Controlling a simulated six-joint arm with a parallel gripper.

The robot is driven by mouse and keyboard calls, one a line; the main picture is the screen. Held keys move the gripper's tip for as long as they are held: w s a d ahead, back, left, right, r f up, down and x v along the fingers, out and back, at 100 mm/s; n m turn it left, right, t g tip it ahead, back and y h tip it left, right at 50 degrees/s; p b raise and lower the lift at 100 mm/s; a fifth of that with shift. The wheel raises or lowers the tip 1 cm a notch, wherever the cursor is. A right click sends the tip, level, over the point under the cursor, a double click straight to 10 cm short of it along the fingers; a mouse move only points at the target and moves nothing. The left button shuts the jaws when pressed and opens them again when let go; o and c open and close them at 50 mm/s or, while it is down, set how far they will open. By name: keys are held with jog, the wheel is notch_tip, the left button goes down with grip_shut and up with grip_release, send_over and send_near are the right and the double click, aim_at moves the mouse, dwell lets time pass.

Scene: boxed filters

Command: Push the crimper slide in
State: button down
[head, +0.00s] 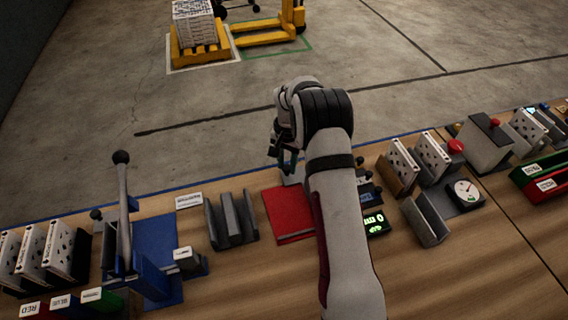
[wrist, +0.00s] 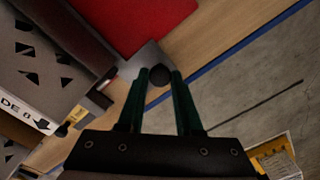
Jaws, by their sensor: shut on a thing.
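My gripper (head: 287,162) is beyond the red pad, low over the table's far side in the head view. In the wrist view my gripper (wrist: 161,82) has its two green fingers on either side of a dark round knob (wrist: 160,75), shut on it. The knob stands at a grey metal plate (wrist: 147,62), which looks like the crimper slide and lies close to the red pad (wrist: 140,15). In the head view a grey plate (head: 293,173) shows below my fingers, and my arm hides much of what is beside it. How far in the slide sits cannot be told.
The red pad (head: 283,215) lies nearer than my gripper. A grey channel holder (head: 231,220) and a blue lever press (head: 150,250) stand to the left. A green-lit display (head: 375,222) and holders with white perforated filters (head: 432,155) stand to the right. Floor lies beyond the table.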

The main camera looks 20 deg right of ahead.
jog(key=shift+d, duration=0.3)
jog(key=c, duration=0.6)
grip_release()
jog(key=shift+a, duration=0.2)
jog(key=a, duration=0.6)
jog(key=a+r, duration=0.1)
jog(key=a, duration=0.2)
notch_tip(320, 180, up, 14)
jog(key=s+r, duration=0.2)
jog(key=s, duration=0.4)
jog(key=s+r+n, duration=0.1)
jog(key=s+r, duration=0.2)
jog(key=s, duration=0.3)
jog(key=s+a+r+n+y, duration=0.1)
jog(key=s+r, duration=0.2)
jog(key=s, duration=0.3)
jog(key=shift+s+r, duration=0.15)
jog(key=shift+s, duration=0.25)
